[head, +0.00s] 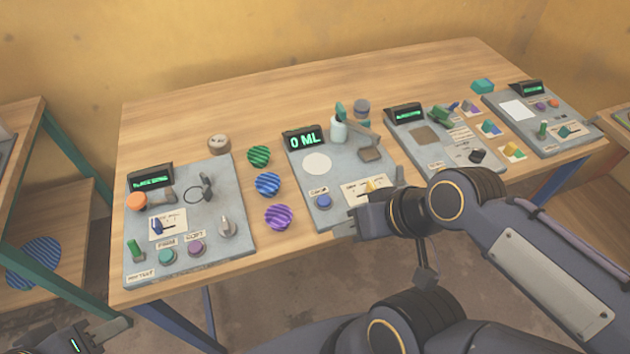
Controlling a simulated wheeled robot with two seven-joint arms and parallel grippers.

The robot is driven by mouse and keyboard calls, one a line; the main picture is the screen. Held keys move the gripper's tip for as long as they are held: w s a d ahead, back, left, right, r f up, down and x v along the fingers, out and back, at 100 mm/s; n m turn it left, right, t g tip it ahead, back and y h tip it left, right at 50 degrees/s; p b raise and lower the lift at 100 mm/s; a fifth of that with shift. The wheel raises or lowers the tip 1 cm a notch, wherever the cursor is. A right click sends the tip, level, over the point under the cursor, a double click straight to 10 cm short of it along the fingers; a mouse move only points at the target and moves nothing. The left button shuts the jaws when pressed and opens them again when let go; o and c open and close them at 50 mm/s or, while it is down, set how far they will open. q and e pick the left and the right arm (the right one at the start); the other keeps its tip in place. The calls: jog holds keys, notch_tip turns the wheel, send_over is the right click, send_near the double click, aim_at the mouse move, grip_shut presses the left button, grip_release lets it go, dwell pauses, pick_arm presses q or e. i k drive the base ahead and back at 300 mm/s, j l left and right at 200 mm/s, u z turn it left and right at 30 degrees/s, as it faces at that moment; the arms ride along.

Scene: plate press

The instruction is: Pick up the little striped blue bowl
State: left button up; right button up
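The little striped blue bowl (267,184) sits on the wooden table between two grey panels. It is the middle one of a column, with a striped green bowl (259,156) behind it and a striped purple bowl (278,216) in front. My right gripper (352,226) is at the table's front edge, to the right of and nearer than the blue bowl, apart from it. Its finger opening is not clear. My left gripper (112,332) is low at the bottom left, partly cut off by the picture edge and far from the bowl. Its opening is not clear either.
The left panel (205,245) carries knobs and buttons. The middle panel (315,205) has a display reading 0 ML. Further panels stand to the right. A brown round object (219,144) sits behind the bowls. A larger blue striped piece (35,262) lies on the left shelf. The table's back is clear.

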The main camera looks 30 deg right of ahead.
aim_at(268, 184)
jog(key=z, duration=0.5)
jog(key=l+u, duration=0.75)
jog(key=u, duration=0.2)
jog(key=l+u, duration=0.45)
jog(key=j, duration=0.1)
